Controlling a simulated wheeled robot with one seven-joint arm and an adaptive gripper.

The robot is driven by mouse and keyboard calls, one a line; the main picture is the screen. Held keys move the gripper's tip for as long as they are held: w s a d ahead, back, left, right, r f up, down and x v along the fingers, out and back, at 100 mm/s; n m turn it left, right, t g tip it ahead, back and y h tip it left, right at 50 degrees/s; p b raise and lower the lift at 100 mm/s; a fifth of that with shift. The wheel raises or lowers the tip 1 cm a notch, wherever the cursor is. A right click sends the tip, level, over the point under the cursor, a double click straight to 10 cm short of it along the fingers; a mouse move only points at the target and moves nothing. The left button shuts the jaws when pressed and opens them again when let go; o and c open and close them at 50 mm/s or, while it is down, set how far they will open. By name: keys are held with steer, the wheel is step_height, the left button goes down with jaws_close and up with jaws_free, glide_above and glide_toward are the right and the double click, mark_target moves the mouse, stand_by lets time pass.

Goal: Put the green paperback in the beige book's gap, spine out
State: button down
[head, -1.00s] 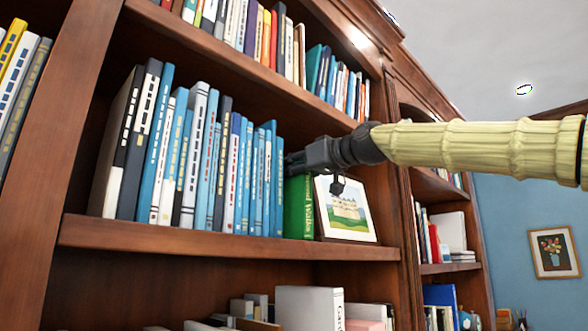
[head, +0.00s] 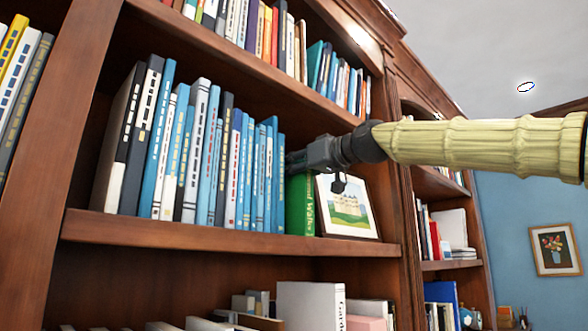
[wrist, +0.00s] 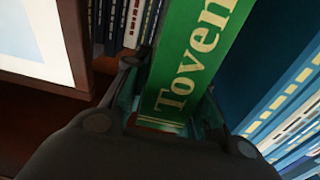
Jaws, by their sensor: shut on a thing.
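The green paperback (head: 301,205) stands upright on the middle shelf, at the right end of a row of blue books, with its lettered spine facing out. My gripper (head: 291,163) is at the upper part of the book in the head view. In the wrist view the green spine (wrist: 185,65), with yellow letters, lies between the two fingers of my gripper (wrist: 172,100), which is shut on it. The book's rear is hidden. I cannot make out a beige book or its gap for certain.
A framed castle picture (head: 346,207) leans just right of the green book; its frame also shows in the wrist view (wrist: 45,40). Blue books (head: 270,175) stand close on the left. The shelf board (head: 230,240) runs below, and a white book (head: 310,306) stands on the lower shelf.

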steer(key=c, duration=1.1)
jaws_free()
steer(key=v, duration=1.2)
